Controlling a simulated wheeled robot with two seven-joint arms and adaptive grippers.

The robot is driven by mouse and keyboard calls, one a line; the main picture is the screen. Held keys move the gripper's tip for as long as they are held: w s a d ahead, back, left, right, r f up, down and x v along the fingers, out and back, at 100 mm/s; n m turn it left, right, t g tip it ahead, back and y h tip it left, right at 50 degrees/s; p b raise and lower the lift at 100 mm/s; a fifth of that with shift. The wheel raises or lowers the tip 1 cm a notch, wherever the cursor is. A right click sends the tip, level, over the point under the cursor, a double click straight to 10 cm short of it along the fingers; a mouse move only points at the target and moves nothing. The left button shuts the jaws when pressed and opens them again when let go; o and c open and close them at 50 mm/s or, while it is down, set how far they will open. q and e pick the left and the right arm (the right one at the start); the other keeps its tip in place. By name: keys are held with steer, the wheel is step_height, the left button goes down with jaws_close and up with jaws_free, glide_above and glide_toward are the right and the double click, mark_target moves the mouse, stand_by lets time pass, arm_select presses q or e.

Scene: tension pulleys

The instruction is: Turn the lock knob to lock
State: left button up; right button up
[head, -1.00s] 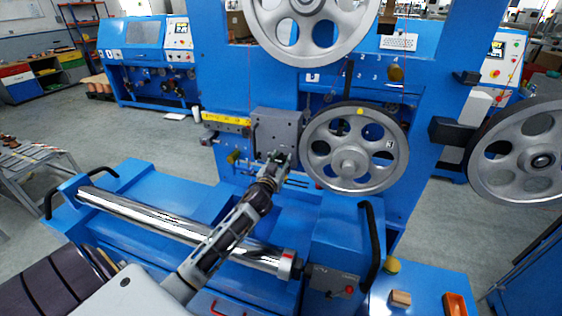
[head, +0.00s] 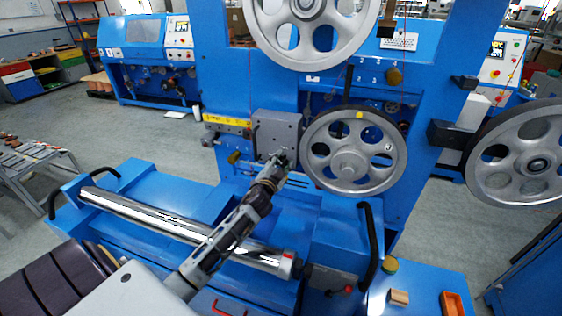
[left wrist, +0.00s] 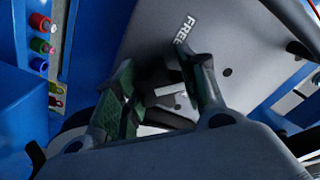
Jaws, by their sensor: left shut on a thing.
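The grey metal plate (head: 268,130) stands on the blue machine, left of the lower spoked pulley (head: 354,150). My left gripper (head: 279,159) is at the plate's lower right edge. In the left wrist view, the dark green fingers of my left gripper (left wrist: 164,72) reach to the plate (left wrist: 150,30) beside a white label reading FREE (left wrist: 185,29). They are shut on a small part, taken as the lock knob (left wrist: 172,91), of which only a pale piece shows; its turn angle cannot be told. My right gripper is not in view.
A large pulley (head: 309,18) is above and another (head: 517,157) at the far right. A shiny roller (head: 175,222) lies in front, below my left arm. A black handle (head: 369,240), a wooden block (head: 399,297) and an orange tray (head: 455,305) are at the lower right.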

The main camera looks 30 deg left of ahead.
arm_select(q)
steer(key=m+p, duration=0.1)
steer(key=m, duration=0.4)
steer(key=shift+r+m, duration=0.1)
steer(key=shift+m, duration=0.2)
steer(key=shift+m+p, duration=0.55)
steer(key=shift+m, duration=1.05)
steer(key=o, duration=1)
steer(key=shift+o, duration=0.2)
steer(key=v, duration=1.2)
